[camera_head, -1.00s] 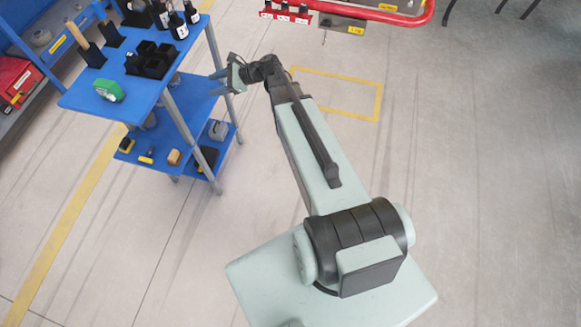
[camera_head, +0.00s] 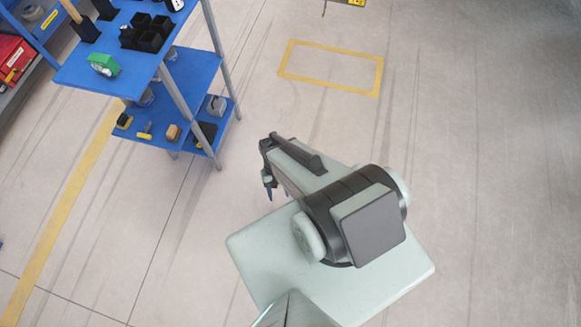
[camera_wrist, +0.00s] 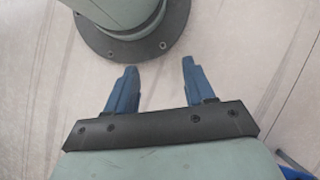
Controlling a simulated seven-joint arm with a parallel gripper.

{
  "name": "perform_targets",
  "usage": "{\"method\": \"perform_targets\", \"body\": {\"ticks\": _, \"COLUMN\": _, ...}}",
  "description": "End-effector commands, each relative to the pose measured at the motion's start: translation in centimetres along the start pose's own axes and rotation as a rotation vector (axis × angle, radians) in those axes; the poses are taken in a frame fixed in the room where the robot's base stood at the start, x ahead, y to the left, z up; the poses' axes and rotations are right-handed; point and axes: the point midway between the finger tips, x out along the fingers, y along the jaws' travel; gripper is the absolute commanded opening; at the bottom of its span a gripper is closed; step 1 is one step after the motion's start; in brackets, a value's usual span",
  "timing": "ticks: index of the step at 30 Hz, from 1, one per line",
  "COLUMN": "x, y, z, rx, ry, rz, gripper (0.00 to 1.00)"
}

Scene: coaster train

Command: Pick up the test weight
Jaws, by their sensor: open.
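A small grey, rounded object that looks like the test weight (camera_head: 216,105) stands on the lower blue shelf (camera_head: 185,100) of the cart, near its right end, in the head view. My gripper (camera_head: 275,191) is folded back close to my own base, to the right of and in front of the cart, well apart from the grey object. In the wrist view, my gripper (camera_wrist: 160,68) has its two blue fingers spread with nothing between them. The wrist view shows floor and my own base, not the weight.
The cart's upper blue shelf (camera_head: 100,72) holds a green round-faced device (camera_head: 104,64), black bins (camera_head: 147,33) and black holders. A wooden block (camera_head: 173,132) and other small items lie on lower shelves. Cart posts (camera_head: 212,30) stand beside the shelves. Open floor lies right of the cart.

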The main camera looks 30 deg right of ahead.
Motion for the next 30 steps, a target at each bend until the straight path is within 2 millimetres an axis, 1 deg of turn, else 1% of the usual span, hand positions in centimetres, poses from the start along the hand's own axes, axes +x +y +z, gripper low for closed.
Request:
{"method": "perform_targets", "body": {"ticks": 1, "x": 0.9, "y": 0.9, "z": 1.3, "rx": -0.052, "ry": -0.019, "rz": 0.045, "gripper": 0.54}}
{"method": "perform_targets", "body": {"ticks": 3, "x": 1.8, "y": 1.9, "z": 2.4, "rx": -0.112, "ry": -0.04, "rz": 0.095, "gripper": 0.54}}
{"method": "perform_targets", "body": {"ticks": 6, "x": 2.5, "y": 3.0, "z": 3.3, "rx": -0.172, "ry": -0.061, "rz": 0.143, "gripper": 0.54}}
{"method": "perform_targets", "body": {"ticks": 8, "x": 2.8, "y": 3.3, "z": 3.6, "rx": -0.193, "ry": -0.068, "rz": 0.159, "gripper": 0.54}}
{"method": "perform_targets", "body": {"ticks": 9, "x": 2.8, "y": 3.5, "z": 3.7, "rx": -0.201, "ry": -0.071, "rz": 0.166, "gripper": 0.54}}
{"method": "perform_targets", "body": {"ticks": 15, "x": 2.9, "y": 3.6, "z": 3.8, "rx": -0.209, "ry": -0.073, "rz": 0.172, "gripper": 0.73}}
{"method": "perform_targets", "body": {"ticks": 20, "x": 2.9, "y": 3.6, "z": 3.8, "rx": -0.207, "ry": -0.073, "rz": 0.171, "gripper": 0.87}}
{"method": "perform_targets", "body": {"ticks": 29, "x": 2.9, "y": 3.7, "z": 3.7, "rx": -0.2, "ry": -0.072, "rz": 0.166, "gripper": 0.87}}
{"method": "perform_targets", "body": {"ticks": 30, "x": 2.5, "y": 3.7, "z": 3.4, "rx": -0.196, "ry": -0.065, "rz": 0.162, "gripper": 0.87}}
